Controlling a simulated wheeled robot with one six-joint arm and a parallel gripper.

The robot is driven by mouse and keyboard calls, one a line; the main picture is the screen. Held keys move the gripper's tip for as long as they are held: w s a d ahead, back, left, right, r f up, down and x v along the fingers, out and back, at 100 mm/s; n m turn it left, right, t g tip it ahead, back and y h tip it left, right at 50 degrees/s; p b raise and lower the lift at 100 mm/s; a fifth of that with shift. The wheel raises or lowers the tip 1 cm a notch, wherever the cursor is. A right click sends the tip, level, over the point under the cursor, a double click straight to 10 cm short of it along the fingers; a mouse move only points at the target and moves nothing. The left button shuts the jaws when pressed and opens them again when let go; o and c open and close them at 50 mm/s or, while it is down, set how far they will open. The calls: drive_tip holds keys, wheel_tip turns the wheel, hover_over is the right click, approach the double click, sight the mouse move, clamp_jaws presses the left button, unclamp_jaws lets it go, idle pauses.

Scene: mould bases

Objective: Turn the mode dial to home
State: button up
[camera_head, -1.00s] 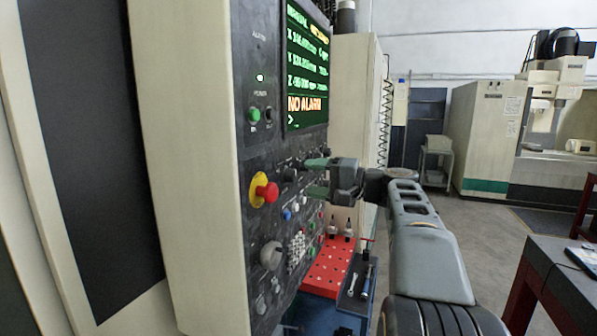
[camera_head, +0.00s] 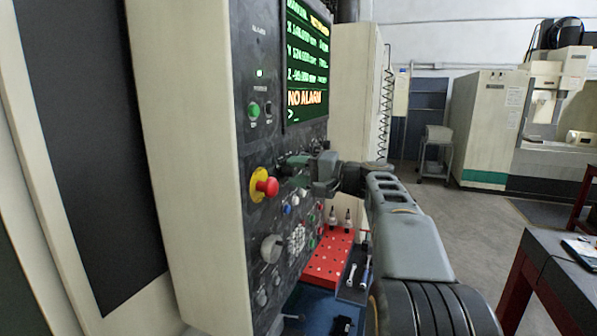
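The control panel (camera_head: 262,215) is seen at a steep angle, with knobs, small buttons and a red emergency stop (camera_head: 267,185) on a yellow ring. My gripper (camera_head: 294,170) reaches in from the right, its fingertips up against the panel just right of and above the emergency stop. The upper greenish finger shows; the lower one is hard to make out. A dark knob at the fingertips, probably the mode dial, is mostly hidden by them. Its pointer and marks cannot be read. I cannot tell whether the fingers grip it.
The screen (camera_head: 306,65) above reads NO ALARM. A light grey handwheel (camera_head: 271,248) sits lower on the panel. A red perforated plate (camera_head: 328,262) and a dark tray with tools (camera_head: 352,280) lie below my arm. Open floor lies to the right, before a dark table (camera_head: 545,290).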

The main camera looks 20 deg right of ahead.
drive_tip(key=c, duration=0.5)
drive_tip(key=shift+f, duration=0.1)
drive_tip(key=shift+b, duration=0.45)
drive_tip(key=shift+f+n+b, duration=0.2)
drive_tip(key=shift+n+b, duration=0.4)
drive_tip(key=shift+b, duration=0.35)
drive_tip(key=shift+n+b, duration=0.7)
drive_tip(key=shift+b, duration=0.5)
drive_tip(key=n+b, duration=0.3)
drive_tip(key=shift+r+n+b, duration=0.1)
drive_tip(key=shift+n+b, duration=0.2)
drive_tip(key=shift+b, duration=0.1)
drive_tip(key=shift+r+n+b, duration=0.15)
drive_tip(key=shift+n+b, duration=0.45)
drive_tip(key=shift+n, duration=0.1)
